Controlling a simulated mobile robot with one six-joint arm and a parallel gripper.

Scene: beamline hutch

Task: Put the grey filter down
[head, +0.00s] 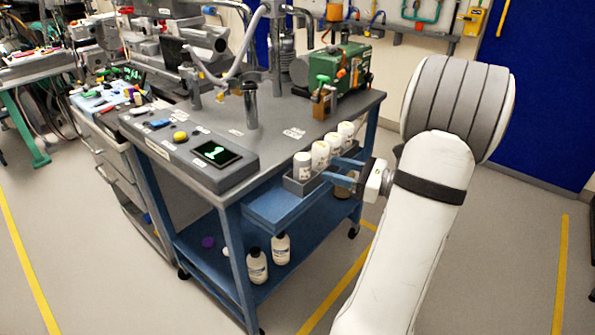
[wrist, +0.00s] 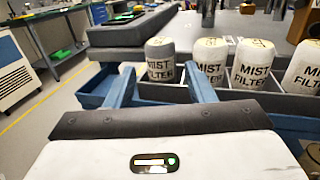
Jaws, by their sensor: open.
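The grey filter (wrist: 160,66), a canister marked MIST FILTER with a pale top, stands upright in the leftmost compartment of a grey divided rack (wrist: 262,99) in the wrist view. In the head view this filter (head: 302,167) is the nearest of the row. My gripper (head: 328,168) is open and empty, at the rack's right side in the head view. In the wrist view its blue fingers (wrist: 160,72) appear on either side of the filter, with gaps and not touching it. The filter's base is hidden by the rack wall.
More cream mist filters (wrist: 257,64) stand in the neighbouring compartments to the right. The rack sits at the edge of a blue-framed cart (head: 230,212). A control panel (head: 188,150) lies beside it on the worktop. Two bottles (head: 257,266) stand on the lower shelf.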

